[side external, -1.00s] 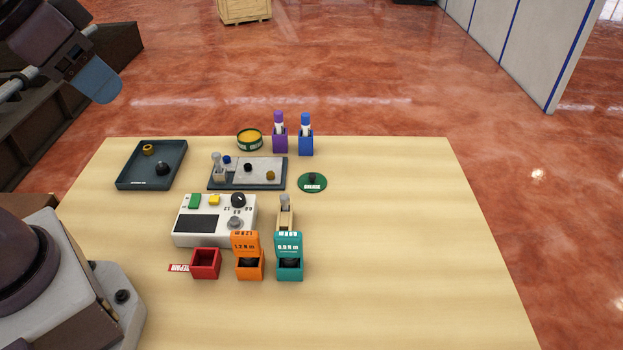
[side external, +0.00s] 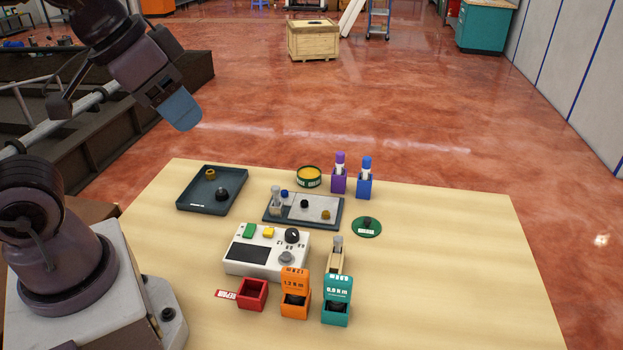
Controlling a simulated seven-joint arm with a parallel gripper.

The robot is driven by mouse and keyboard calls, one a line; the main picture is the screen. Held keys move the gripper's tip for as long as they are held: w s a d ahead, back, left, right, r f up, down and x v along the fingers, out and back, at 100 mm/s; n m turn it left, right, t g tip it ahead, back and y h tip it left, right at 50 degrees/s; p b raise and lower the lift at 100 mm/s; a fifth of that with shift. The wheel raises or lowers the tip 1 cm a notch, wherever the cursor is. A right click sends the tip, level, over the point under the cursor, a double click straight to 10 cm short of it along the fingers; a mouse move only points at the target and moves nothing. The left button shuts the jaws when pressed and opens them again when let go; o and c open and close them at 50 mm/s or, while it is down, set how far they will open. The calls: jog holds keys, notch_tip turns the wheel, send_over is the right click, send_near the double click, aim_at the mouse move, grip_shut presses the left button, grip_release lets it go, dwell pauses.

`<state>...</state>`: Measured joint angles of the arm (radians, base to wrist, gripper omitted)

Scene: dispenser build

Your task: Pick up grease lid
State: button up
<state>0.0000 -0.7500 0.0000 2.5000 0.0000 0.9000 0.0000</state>
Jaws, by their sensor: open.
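The grease lid (side external: 367,229) is a flat green disc with a dark knob and a white label. It lies on the right part of the table, apart from other things. The grease tin (side external: 309,178) is green, stands open at the back of the table and shows orange-yellow grease. My gripper (side external: 182,112) is in the air at the upper left, beyond the table's back left edge, far from the lid. It is open, and I see nothing held, though its fingers are hard to make out at this angle.
Purple (side external: 339,180) and blue (side external: 364,184) holders stand behind the lid. A parts tray (side external: 330,222) lies left of it, a dark tray (side external: 187,205) farther left. A white device (side external: 262,254) and red, orange and teal boxes (side external: 335,316) stand in front. The table's right side is clear.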

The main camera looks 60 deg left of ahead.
jog(key=shift+o, duration=0.3)
jog(key=m+g, duration=0.4)
jog(key=m, duration=0.1)
send_over(368, 220)
jog(key=shift+h, duration=0.3)
jog(key=f, duration=2.8)
jog(key=shift+s+a+f, duration=0.1)
jog(key=shift+s+a, duration=0.05)
jog(key=shift+s, duration=0.05)
jog(key=shift+w+f, duration=0.15)
jog(key=shift+f, duration=3)
